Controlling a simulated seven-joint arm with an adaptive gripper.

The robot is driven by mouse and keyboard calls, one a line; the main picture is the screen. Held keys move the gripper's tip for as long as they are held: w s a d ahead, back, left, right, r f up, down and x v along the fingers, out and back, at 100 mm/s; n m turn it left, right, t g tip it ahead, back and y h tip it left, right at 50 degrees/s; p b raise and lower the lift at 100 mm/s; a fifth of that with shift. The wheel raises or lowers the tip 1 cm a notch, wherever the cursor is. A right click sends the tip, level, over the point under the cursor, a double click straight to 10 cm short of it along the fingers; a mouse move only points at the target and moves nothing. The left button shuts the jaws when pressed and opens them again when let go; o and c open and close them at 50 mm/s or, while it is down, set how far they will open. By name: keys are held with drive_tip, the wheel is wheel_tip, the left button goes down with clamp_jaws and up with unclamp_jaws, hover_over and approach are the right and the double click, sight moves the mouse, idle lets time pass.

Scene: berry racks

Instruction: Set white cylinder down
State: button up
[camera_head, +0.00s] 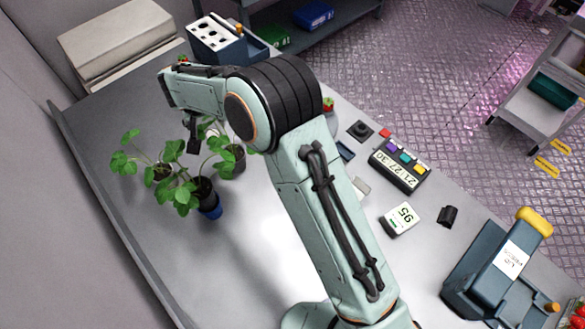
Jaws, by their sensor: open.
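My gripper (193,145) points down from the end of my arm, at the left of the bench, above and beside the potted plants. Its dark fingers are small here; they look open, and I see nothing held between them. I cannot make out a white cylinder in this view. My arm hides part of the bench behind and beneath it.
Leafy plants in dark pots (203,190) stand close below my gripper. A dark blue box with a holed white top (212,32) is at the back. A digital clock (400,165), a scale (402,219) and a blue machine (490,265) are at right. The left bench surface (95,115) is clear.

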drive_tip(key=shift+d, duration=0.1)
drive_tip(key=s+d+r+m+g, duration=0.1)
drive_tip(key=s+d+r, duration=0.25)
drive_tip(key=d, duration=0.35)
drive_tip(key=s+d+r+h, duration=0.1)
drive_tip(key=s+d+r, duration=0.25)
drive_tip(key=d, duration=0.35)
drive_tip(key=s+d+r+m+g, duration=0.1)
drive_tip(key=s+d+r, duration=0.2)
drive_tip(key=d+r, duration=0.3)
drive_tip(key=s+d, duration=0.3)
drive_tip(key=s, duration=0.3)
drive_tip(key=s+d+f+g, duration=0.1)
drive_tip(key=s+d, duration=0.2)
drive_tip(key=s, duration=0.4)
drive_tip(key=s+d+m+g, duration=0.1)
drive_tip(key=s+d, duration=0.2)
drive_tip(key=s, duration=0.3)
drive_tip(key=shift+s+d+f, duration=0.15)
drive_tip(key=shift+d+f, duration=0.05)
drive_tip(key=shift+d, duration=0.05)
